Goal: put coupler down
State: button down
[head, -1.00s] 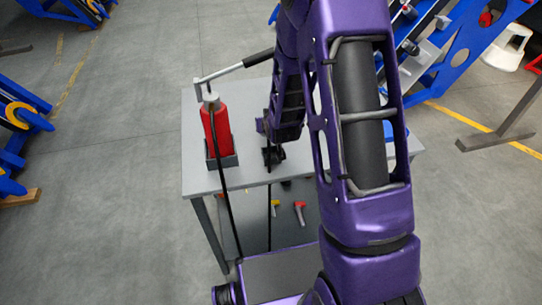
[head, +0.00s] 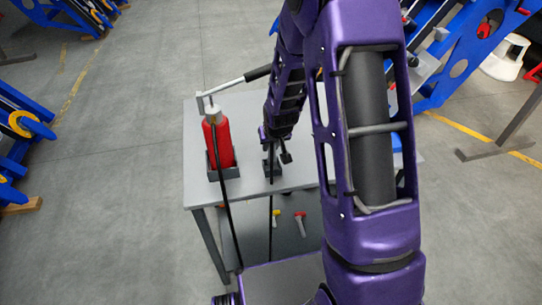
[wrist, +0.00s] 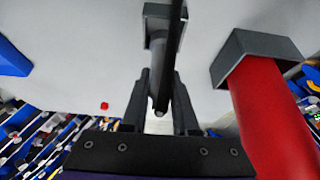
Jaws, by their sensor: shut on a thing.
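My gripper (wrist: 160,98) is shut on the coupler (wrist: 178,82), a dark cylinder between the two fingers in the wrist view. In the head view my gripper (head: 275,152) is low over the grey table, right of the red pump. A small grey holder (head: 267,173) stands on the table directly below it. The holder also shows in the wrist view (wrist: 155,14), just beyond the fingertips and partly behind the coupler. I cannot tell whether the coupler is inside the holder or only over it. A black hose hangs down past the table's front edge.
The red pump (head: 221,142) with its handle stands in a grey bracket (head: 229,173) close on the left. It is large at the right of the wrist view (wrist: 268,115). The grey tabletop (head: 197,184) is otherwise mostly clear. Small tools lie on the shelf below.

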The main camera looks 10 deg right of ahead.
aim_at(271, 154)
jog(key=shift+f, duration=1.85)
jog(key=shift+f, duration=0.1)
jog(key=shift+s+f+b, duration=0.1)
jog(key=shift+b, duration=0.25)
jog(key=c, duration=0.7)
grip_release()
jog(key=shift+s+f, duration=0.1)
jog(key=shift+r, duration=0.55)
jog(key=p+v, duration=0.1)
jog(key=v, duration=1)
jog(key=shift+r, duration=0.2)
